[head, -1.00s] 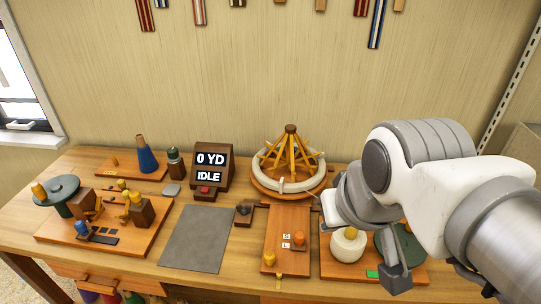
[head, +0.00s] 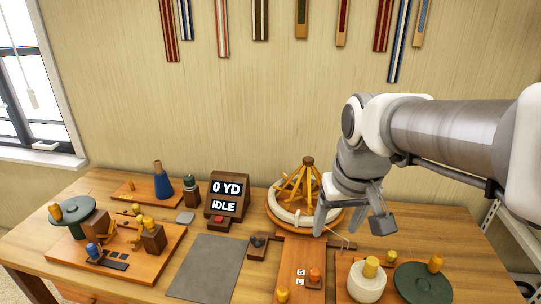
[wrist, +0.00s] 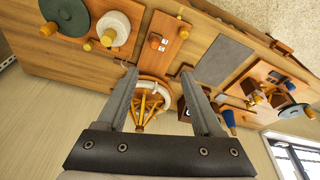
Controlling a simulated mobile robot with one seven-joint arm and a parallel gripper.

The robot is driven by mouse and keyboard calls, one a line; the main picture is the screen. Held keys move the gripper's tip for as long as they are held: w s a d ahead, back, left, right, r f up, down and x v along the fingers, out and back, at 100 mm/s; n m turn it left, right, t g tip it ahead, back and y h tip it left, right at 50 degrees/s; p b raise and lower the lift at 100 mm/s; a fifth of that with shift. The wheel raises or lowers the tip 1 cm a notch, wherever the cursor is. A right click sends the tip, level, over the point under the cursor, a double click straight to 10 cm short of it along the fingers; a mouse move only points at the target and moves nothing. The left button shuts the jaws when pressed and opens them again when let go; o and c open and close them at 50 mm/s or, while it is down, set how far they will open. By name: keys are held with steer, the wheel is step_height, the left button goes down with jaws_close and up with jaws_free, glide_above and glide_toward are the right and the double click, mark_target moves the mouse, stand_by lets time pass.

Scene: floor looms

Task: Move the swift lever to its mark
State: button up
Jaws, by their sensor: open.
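The swift (head: 308,180) is a wooden umbrella frame with a white yarn ring, at the back of a narrow wooden board (head: 293,252). Which mark the lever is at, I cannot tell. My gripper (head: 350,224) is open and empty, above the table at the swift's front right. In the wrist view its open fingers (wrist: 158,70) frame part of the swift.
A board at right carries a white yarn ball (head: 367,287) and a green disc (head: 424,284). A yellow peg (head: 282,294) stands at the narrow board's front. The counter display (head: 226,198) reads 0 YD, IDLE. A grey mat (head: 207,266) lies clear to the left.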

steer(key=w+f+g+b, duration=0.2)
steer(key=w+f, duration=0.4)
steer(key=w, duration=0.2)
steer(key=g, duration=0.1)
glide_toward(315, 269)
step_height(315, 269, down, 10)
steer(key=b, duration=0.3)
steer(key=shift+w+f, duration=0.1)
jaws_close()
stand_by(1.1)
